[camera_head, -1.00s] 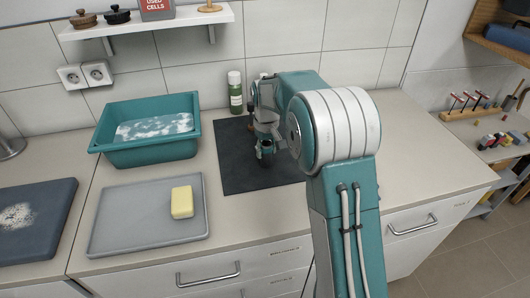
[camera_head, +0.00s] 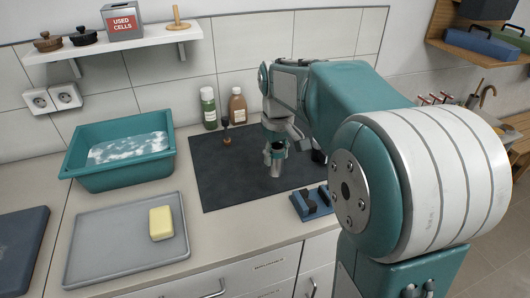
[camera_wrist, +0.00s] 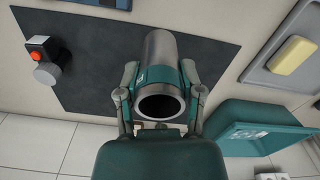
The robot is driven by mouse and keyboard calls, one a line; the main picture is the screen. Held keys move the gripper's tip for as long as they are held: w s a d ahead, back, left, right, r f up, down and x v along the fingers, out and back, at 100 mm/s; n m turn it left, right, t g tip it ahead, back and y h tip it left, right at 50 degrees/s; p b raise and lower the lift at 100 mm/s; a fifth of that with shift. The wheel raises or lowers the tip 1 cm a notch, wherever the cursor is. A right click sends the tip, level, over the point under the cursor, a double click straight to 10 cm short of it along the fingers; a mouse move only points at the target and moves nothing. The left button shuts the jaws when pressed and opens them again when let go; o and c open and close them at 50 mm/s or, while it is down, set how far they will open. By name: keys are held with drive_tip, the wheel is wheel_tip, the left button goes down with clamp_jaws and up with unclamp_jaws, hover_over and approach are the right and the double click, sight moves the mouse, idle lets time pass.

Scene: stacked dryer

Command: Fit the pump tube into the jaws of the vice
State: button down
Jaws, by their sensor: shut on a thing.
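The pump tube is a metal cylinder with a teal collar. In the head view the pump tube (camera_head: 275,165) stands roughly upright over the dark mat, its open end upward; I cannot tell whether it touches the mat. My gripper (camera_head: 277,146) is shut on it near the upper end. In the wrist view my gripper's fingers (camera_wrist: 160,80) flank the pump tube (camera_wrist: 160,55), with its open mouth facing me. A blue vice (camera_head: 311,203) sits at the counter's front edge, right of and nearer than the tube. Only a sliver of what looks like the vice (camera_wrist: 100,3) shows in the wrist view.
The dark mat (camera_head: 225,185) lies under the tube. A teal basin (camera_head: 85,178) and grey tray (camera_head: 110,255) with yellow sponge (camera_head: 161,222) are left. A grey knob device (camera_wrist: 47,62) shows in the wrist view.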

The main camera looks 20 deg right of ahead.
drive_tip(key=s+d+f, duration=0.2)
drive_tip(key=s+d, duration=0.1)
drive_tip(key=d, duration=0.7)
drive_tip(key=shift+s+d+f, duration=0.15)
drive_tip(key=shift+d+f, duration=0.15)
drive_tip(key=shift+d, duration=0.05)
drive_tip(key=shift+a, duration=0.1)
drive_tip(key=shift+f, duration=2.9)
drive_tip(key=shift+f, duration=1.95)
drive_tip(key=shift+c, duration=0.8)
unclamp_jaws()
